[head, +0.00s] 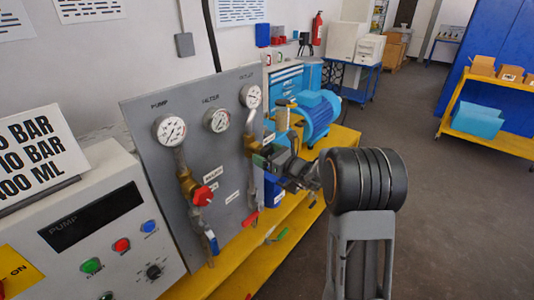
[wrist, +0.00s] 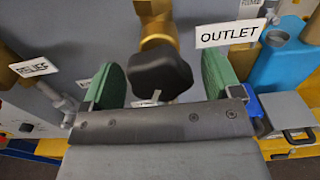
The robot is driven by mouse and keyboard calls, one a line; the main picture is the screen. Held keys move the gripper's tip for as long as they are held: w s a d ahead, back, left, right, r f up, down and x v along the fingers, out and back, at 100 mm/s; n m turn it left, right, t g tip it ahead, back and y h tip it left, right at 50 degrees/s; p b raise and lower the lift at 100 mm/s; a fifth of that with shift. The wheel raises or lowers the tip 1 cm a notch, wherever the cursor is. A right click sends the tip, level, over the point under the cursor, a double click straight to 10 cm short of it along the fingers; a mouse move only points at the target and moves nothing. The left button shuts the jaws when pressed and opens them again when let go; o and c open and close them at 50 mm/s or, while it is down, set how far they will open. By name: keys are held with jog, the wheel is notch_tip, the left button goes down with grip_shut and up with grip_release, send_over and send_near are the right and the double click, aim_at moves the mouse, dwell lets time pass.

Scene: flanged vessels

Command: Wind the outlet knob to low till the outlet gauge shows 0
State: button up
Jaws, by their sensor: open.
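The outlet knob (wrist: 160,74) is black and lobed, on a brass valve body (wrist: 157,25), beside the OUTLET label (wrist: 230,33) in the wrist view. My gripper (wrist: 162,82) is open, with one green finger pad on each side of the knob and a gap visible at both sides. In the head view my gripper (head: 264,157) is at the panel's right edge and hides the knob. The outlet gauge (head: 251,96) is the rightmost round white dial, above the brass valve. Its needle is too small to read.
The grey panel (head: 228,160) also carries a pump gauge (head: 170,130), a middle gauge (head: 216,120) and a red knob (head: 202,195) at lower left. A blue motor (head: 315,113) stands behind my gripper. The floor (head: 440,190) at right is clear.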

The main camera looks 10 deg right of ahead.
jog(key=shift+c, duration=0.4)
jog(key=c, duration=0.8)
jog(key=shift+f+b, duration=0.1)
jog(key=shift+b, duration=0.25)
